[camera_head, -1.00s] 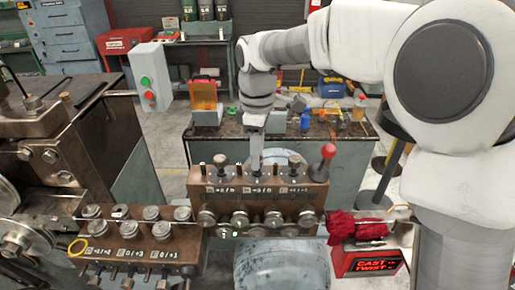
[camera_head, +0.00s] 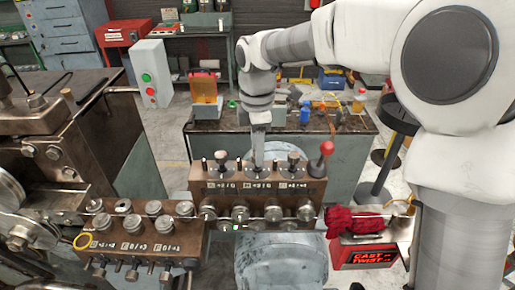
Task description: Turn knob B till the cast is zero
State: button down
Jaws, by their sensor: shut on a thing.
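The middle knob position on the right-hand roller block (camera_head: 197,184) carries a label that looks like B, but it is too small to read surely. My gripper (camera_head: 258,163) points down onto this position and is shut on the knob there, which its fingers mostly hide. A dark-topped knob (camera_head: 221,162) stands to its left and another (camera_head: 293,161) to its right. The red box (camera_head: 367,257) at the lower right reads CAST and TWIST. I cannot read any cast value on it.
A lever with a red ball (camera_head: 327,148) stands close to the right of the knobs. Rollers (camera_head: 240,211) line the block's front, with a wire along them. A second roller block (camera_head: 140,247) sits at lower left. A red cloth (camera_head: 352,221) lies on the box.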

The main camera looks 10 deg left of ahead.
jog(key=c, duration=0.5)
grip_release()
jog(key=shift+r, duration=0.15)
notch_tip(320, 180, up, 17)
jog(key=shift+r, duration=0.1)
jog(key=s+d+f+m+t+b, duration=0.1)
jog(key=s+d+f+m+t, duration=0.1)
jog(key=s+d+f+m, duration=0.2)
jog(key=s+d+f+m+t+b, duration=0.1)
jog(key=s+d+f+m, duration=0.4)
jog(key=s+d+m, duration=0.3)
jog(key=s+d+f+m+t+b, duration=0.2)
jog(key=s+d+f+m, duration=0.3)
jog(key=d+m, duration=0.6)
jog(key=shift+s+d+t, duration=0.15)
jog(key=shift+s+d, duration=0.3)
jog(key=shift+d, duration=0.4)
jog(key=shift+s+d+t, duration=0.15)
jog(key=shift+s+d, duration=0.25)
jog(key=shift+d, duration=0.45)
